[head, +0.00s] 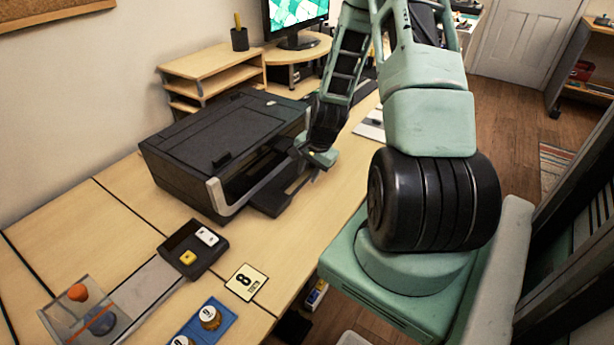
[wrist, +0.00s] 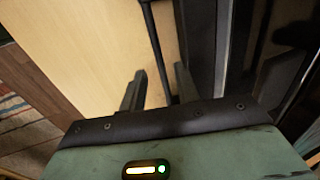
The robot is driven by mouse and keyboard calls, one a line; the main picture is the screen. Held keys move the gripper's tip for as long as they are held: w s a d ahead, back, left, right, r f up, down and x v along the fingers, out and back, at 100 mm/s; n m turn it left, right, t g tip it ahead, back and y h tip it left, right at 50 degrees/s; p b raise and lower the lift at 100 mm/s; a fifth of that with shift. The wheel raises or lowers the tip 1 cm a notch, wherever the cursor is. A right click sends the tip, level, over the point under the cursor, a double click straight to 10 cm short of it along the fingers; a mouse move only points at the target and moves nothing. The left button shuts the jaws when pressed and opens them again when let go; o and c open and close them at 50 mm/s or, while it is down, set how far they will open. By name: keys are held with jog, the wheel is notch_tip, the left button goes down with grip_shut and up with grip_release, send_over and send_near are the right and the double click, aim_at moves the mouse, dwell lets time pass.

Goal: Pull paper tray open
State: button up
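The black printer (head: 225,140) stands on the wooden desk, its open front facing right. Its dark paper tray (head: 272,202) sticks out of the front a little way. My gripper (head: 308,163) is low at the tray's outer end in the head view, where the arm partly hides the contact. In the wrist view my gripper (wrist: 158,82) has its two fingers apart. A thin dark bar (wrist: 153,38), seemingly the tray's front edge or handle, runs between the fingers, closer to the right one. A gap shows on its left side, so it is not clamped.
Bare desk (head: 345,165) lies to the right of the tray. A black holder with white and yellow blocks (head: 193,250), a card marked 8 (head: 246,282) and a blue tray (head: 205,325) lie in front of the printer. A shelf (head: 210,75) and monitor (head: 296,18) stand behind.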

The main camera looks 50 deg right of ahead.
jog(key=shift+x, duration=1.2)
grip_shut()
